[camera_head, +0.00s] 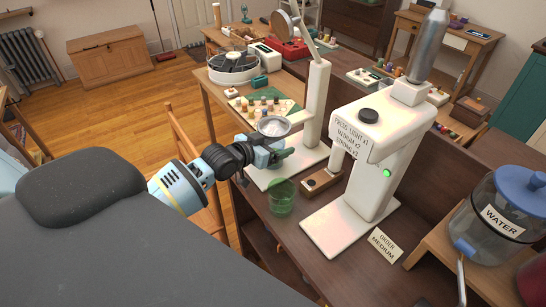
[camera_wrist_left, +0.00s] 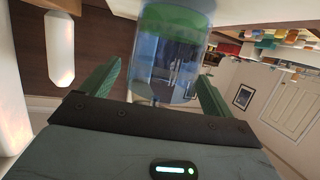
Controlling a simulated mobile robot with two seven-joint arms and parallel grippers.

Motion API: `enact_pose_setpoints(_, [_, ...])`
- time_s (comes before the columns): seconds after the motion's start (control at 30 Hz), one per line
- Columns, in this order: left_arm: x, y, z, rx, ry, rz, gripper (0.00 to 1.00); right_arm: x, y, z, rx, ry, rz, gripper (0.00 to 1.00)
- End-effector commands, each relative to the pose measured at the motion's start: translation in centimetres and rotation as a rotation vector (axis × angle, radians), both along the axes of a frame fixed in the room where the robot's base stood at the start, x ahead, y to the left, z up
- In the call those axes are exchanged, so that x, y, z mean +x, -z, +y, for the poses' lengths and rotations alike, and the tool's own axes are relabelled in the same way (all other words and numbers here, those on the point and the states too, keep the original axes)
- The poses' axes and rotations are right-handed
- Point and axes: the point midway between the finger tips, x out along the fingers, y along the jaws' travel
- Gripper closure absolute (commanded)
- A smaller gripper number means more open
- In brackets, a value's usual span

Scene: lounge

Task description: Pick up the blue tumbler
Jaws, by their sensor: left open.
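The blue tumbler (camera_wrist_left: 165,75) is a clear bluish cylinder in the left wrist view. It stands between the two green fingers of my left gripper (camera_wrist_left: 158,84), with a gap showing at the sides. A green band shows at its upper end in that view; I cannot tell whether it is part of it or the green glass behind. In the head view my left gripper (camera_head: 272,156) is open beside the white stand, under a metal cup (camera_head: 273,127). There the blue tumbler is mostly hidden by the gripper. My right gripper is not in view.
A green glass (camera_head: 281,198) stands on the dark counter just in front of the gripper. A white dispenser (camera_head: 372,140) with a green light and an order card (camera_head: 386,246) stand to the right. A water jar (camera_head: 497,222) is at far right. A wooden chair (camera_head: 188,150) is behind my left arm.

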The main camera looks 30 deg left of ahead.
Motion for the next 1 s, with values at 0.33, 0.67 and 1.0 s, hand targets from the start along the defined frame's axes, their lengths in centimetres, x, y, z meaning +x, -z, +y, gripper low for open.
enact_pose_setpoints(0.33, [-0.03,-0.03,0.03,0.0,0.0,0.0,0.52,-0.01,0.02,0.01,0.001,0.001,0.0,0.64])
enact_pose_setpoints(0.67, [-0.01,-0.12,0.04,0.001,-0.001,-0.002,0.84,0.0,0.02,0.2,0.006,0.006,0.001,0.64])
enact_pose_setpoints(1.0, [0.0,-0.41,0.05,0.001,-0.001,-0.003,0.84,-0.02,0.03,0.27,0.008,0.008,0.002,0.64])
